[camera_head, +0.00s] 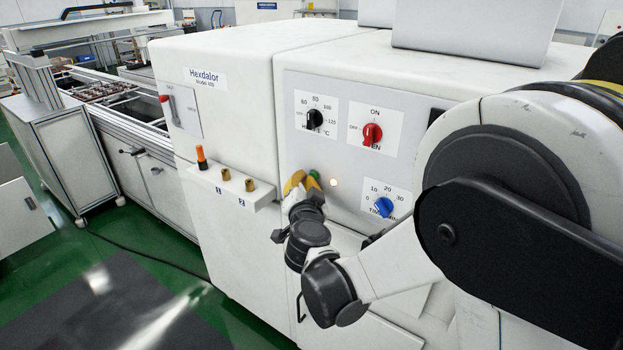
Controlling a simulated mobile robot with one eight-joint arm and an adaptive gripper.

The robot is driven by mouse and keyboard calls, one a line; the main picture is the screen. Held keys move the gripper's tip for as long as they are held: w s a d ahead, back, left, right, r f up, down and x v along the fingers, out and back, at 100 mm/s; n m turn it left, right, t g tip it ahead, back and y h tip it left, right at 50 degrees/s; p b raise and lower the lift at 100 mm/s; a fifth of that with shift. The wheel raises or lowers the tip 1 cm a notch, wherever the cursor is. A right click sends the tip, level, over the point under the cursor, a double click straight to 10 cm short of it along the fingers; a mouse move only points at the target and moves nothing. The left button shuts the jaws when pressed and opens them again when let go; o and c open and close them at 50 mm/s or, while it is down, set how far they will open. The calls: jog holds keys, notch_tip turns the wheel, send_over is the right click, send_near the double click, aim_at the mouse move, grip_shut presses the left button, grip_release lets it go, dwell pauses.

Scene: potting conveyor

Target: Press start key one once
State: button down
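My gripper (302,183) is at the front of the white Hexdalor machine (225,110), with its yellow fingers toward the panel. A green part (315,176), perhaps a button, shows just behind the fingertips and is partly hidden. I cannot tell whether they touch, or how wide the fingers stand. On the white ledge left of the gripper are two brass knobs, one above the label 1 (225,174) and one above the label 2 (249,185). The gripper is apart from both. No part reads as a start key by name.
An orange-and-black upright peg (202,158) stands at the ledge's left end. A lit lamp (333,183), blue timer knob (384,207), red oven knob (372,133) and black temperature knob (314,118) are on the panel. A red-tipped lever (171,107) is further left.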

jog(key=shift+s+a, duration=0.1)
jog(key=shift+s, duration=0.05)
jog(key=shift+s+a, duration=0.45)
jog(key=shift+s, duration=0.15)
jog(key=shift+s+a+b, duration=0.15)
jog(key=shift+s+a, duration=0.65)
jog(key=shift+s, duration=0.2)
jog(key=shift+s+a+b, duration=0.15)
jog(key=shift+s+a, duration=0.6)
jog(key=shift+s, duration=0.2)
jog(key=s+d+r+n+y, duration=0.1)
jog(key=s+r+n+y, duration=0.15)
jog(key=r, duration=0.35)
jog(key=s+d+r+n+y, duration=0.1)
jog(key=s+r+n+y, duration=0.1)
jog(key=r+n+y, duration=0.3)
jog(key=s+d+f+g+h, duration=0.3)
jog(key=s+d+f+g, duration=0.1)
jog(key=s+d+f, duration=0.3)
jog(key=s+d+f+g+h, duration=0.4)
jog(key=s+d+f, duration=0.3)
jog(key=s+d, duration=0.4)
jog(key=s+g, duration=0.1)
jog(key=s, duration=0.2)
jog(key=shift+s+d+f+g, duration=0.2)
jog(key=shift+s+f+g, duration=0.1)
jog(key=shift+s+f, duration=0.05)
